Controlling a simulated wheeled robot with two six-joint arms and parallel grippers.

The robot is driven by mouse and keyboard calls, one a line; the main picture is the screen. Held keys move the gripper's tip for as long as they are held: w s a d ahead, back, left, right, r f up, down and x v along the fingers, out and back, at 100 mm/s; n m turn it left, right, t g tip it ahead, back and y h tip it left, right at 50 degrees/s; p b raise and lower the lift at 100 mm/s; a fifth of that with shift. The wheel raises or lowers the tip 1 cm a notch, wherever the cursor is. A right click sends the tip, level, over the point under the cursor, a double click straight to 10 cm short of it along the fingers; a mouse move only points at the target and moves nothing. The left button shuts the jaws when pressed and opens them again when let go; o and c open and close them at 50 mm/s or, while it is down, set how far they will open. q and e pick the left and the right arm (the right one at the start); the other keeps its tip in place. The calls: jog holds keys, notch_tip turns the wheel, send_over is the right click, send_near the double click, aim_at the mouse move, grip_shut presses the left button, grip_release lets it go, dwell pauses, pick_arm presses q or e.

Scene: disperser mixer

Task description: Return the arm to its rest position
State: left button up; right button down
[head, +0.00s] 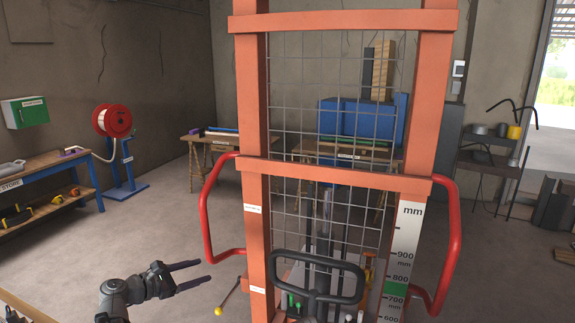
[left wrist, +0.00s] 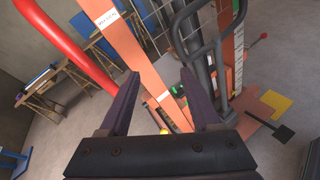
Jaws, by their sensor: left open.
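My left gripper (head: 206,272) is at the lower left of the head view, its two dark fingers apart and pointing right. Nothing is between them. It is beside the orange lift frame (head: 257,200), left of its red side handle (head: 208,215). In the left wrist view, the open fingers (left wrist: 162,95) point toward an orange upright (left wrist: 132,62), with the red handle (left wrist: 62,45) at the upper left. I cannot tell from these views whether the fingers touch anything. My right gripper is not in view.
A yellow-tipped lever (head: 219,309) sticks out near my gripper. A workbench (head: 45,170) stands at the left, and a red hose reel (head: 113,121) stands beyond it. The floor between them is clear.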

pick_arm(q)
jog(key=s+d+f+m+g+y, duration=0.2)
jog(key=s+d+f+m+g, duration=0.2)
jog(key=s+d+f+m, duration=0.4)
jog(key=s+d+f+m+g+y, duration=0.1)
jog(key=s+d+f+m+g, duration=0.4)
jog(key=d, duration=0.6)
jog(key=s+f+m+g+y, duration=0.2)
jog(key=s+f+m+y, duration=0.1)
jog(key=s+m+y, duration=0.5)
jog(key=s+m, duration=0.3)
jog(key=m, duration=0.3)
jog(key=shift+s+d+f+y, duration=0.15)
jog(key=shift+s+d+y, duration=0.15)
jog(key=shift+d, duration=0.05)
